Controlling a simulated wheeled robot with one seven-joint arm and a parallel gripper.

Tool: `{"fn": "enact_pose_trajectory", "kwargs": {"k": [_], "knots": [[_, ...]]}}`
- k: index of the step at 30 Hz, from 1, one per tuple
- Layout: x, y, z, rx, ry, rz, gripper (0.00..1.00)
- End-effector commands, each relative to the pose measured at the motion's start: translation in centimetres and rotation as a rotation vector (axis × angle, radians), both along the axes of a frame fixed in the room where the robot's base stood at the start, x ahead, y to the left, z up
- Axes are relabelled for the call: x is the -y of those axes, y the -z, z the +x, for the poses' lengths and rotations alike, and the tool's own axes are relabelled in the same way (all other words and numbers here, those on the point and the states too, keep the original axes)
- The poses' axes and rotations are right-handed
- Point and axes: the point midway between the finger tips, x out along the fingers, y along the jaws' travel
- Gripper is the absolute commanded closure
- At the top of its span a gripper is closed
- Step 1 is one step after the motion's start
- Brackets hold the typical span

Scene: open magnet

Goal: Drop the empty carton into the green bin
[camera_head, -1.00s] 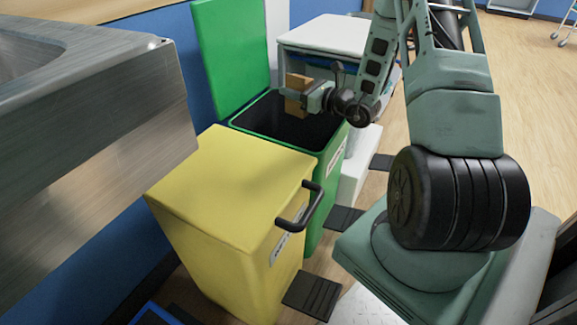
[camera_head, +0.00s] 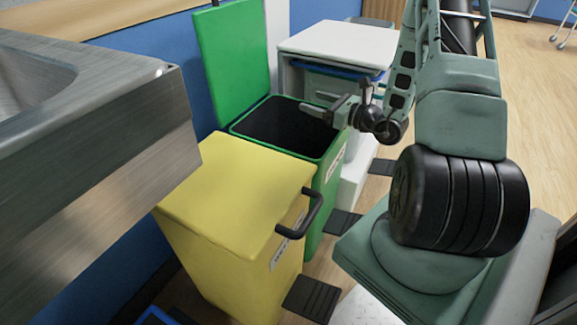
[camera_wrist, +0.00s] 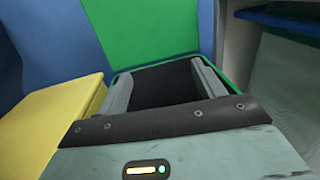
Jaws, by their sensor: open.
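The green bin (camera_head: 325,180) stands behind the yellow bin with its lid (camera_head: 233,62) raised against the wall. Its dark inside shows, and I see no carton in the part in view. My gripper (camera_head: 322,108) is over the right part of the bin's opening. In the wrist view my gripper (camera_wrist: 163,85) has its two fingers apart with nothing between them, and the green bin's rim (camera_wrist: 160,64) and raised lid lie beyond. The carton is not visible in either view now.
A yellow bin (camera_head: 240,195) with a closed lid and black handle stands in front of the green bin. A steel sink counter (camera_head: 110,150) juts in at the left. A white-topped cabinet (camera_head: 335,42) is behind. Open floor (camera_head: 540,100) lies to the right.

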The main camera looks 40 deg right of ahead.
Motion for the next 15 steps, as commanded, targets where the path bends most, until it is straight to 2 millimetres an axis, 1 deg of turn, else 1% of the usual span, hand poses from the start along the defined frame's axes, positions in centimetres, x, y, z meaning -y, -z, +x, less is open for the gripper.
{"fn": "enact_pose_trajectory", "kwargs": {"k": [1,6,9,12,15], "knots": [[0.4,-0.2,-1.3,-0.003,0.005,0.004,0.32],[1.3,-0.2,-5.1,-0.002,0.005,0.004,0.32],[1.7,-0.1,-6.9,-0.002,0.004,0.004,0.32],[2.0,-0.1,-8.2,0.0,0.003,0.002,0.32],[2.2,-0.1,-9.0,0.001,0.001,0.001,0.32]]}}
